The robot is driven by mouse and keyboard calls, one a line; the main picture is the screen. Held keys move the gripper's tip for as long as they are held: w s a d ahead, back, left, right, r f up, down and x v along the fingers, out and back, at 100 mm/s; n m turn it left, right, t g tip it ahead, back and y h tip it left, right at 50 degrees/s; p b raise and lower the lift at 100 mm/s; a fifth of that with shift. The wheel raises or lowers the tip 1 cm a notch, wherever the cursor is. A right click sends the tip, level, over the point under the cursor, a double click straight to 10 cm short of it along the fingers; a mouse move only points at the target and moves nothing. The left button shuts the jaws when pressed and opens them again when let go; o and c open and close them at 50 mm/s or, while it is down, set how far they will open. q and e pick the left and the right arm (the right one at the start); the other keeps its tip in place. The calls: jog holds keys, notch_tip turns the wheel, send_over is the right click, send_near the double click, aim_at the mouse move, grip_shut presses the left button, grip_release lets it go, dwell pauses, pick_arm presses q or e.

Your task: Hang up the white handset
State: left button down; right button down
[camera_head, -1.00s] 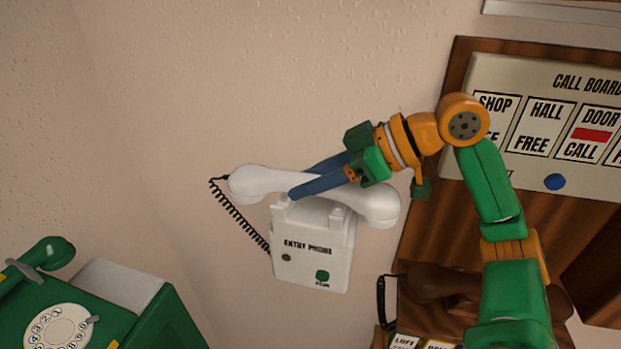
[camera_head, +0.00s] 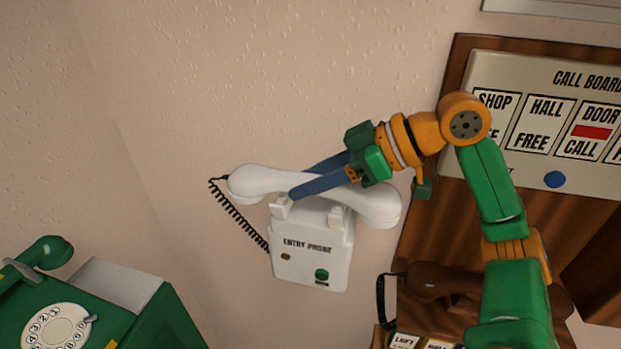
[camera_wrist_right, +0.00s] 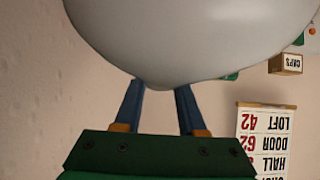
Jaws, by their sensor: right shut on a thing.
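The white handset (camera_head: 270,182) is held in my right gripper (camera_head: 300,182), whose blue fingers are shut around the middle of its grip. The handset tilts slightly, its right end lower. It is just above the white entry phone (camera_head: 312,262) on the wall and overlaps the top of its cradle prongs; whether it touches them I cannot tell. A black coiled cord (camera_head: 235,217) runs from its left end to the phone. In the right wrist view the handset (camera_wrist_right: 190,40) fills the top, beyond the fingers. My left gripper is not in view.
A green dial phone (camera_head: 95,310) with its green handset (camera_head: 45,252) stands at lower left. A brown handset (camera_head: 440,284) lies at lower right, partly behind my right arm. The call board (camera_head: 545,120) is on the right. The wall left of the entry phone is clear.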

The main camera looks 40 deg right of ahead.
aim_at(351, 184)
jog(key=shift+f+b, duration=0.9)
jog(key=shift+f, duration=0.15)
jog(key=shift+r, duration=0.1)
jog(key=shift+c, duration=2)
grip_release()
jog(key=b+v, duration=0.1)
jog(key=v, duration=0.5)
jog(key=shift+s+d+r, duration=0.1)
jog(key=shift+s+d, duration=0.05)
jog(key=shift+s, duration=0.1)
jog(key=shift+s+d+r, duration=0.15)
jog(key=shift+s+r, duration=0.05)
jog(key=shift+s, duration=0.05)
jog(key=shift+w, duration=0.1)
